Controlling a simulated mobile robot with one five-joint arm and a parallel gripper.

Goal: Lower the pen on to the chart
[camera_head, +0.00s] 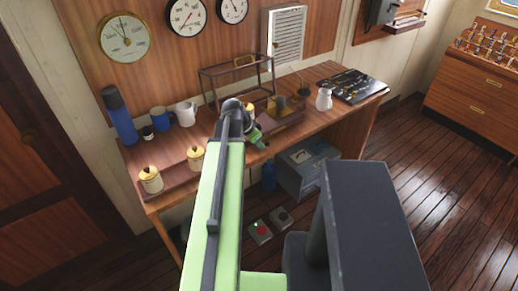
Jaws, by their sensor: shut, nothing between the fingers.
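My green arm reaches up from the bottom to the wooden counter (330,125). My gripper (261,143) is small and partly hidden by the dark wrist; it is shut and empty, at the counter's front edge. Just behind it sits a low wooden base (284,123) with a small brass part (271,105) and a thin upright rod. This may be a recording instrument, but I cannot make out a pen or a chart on it. My wrist hides part of its left side.
An open dark-framed case (204,78) stands behind the base. A blue flask (120,116), a blue mug (160,119), a white jug (186,113) and yellow jars (150,180) are left. A white pot (324,99) and dark board (346,86) are right. A grey box (304,170) is below.

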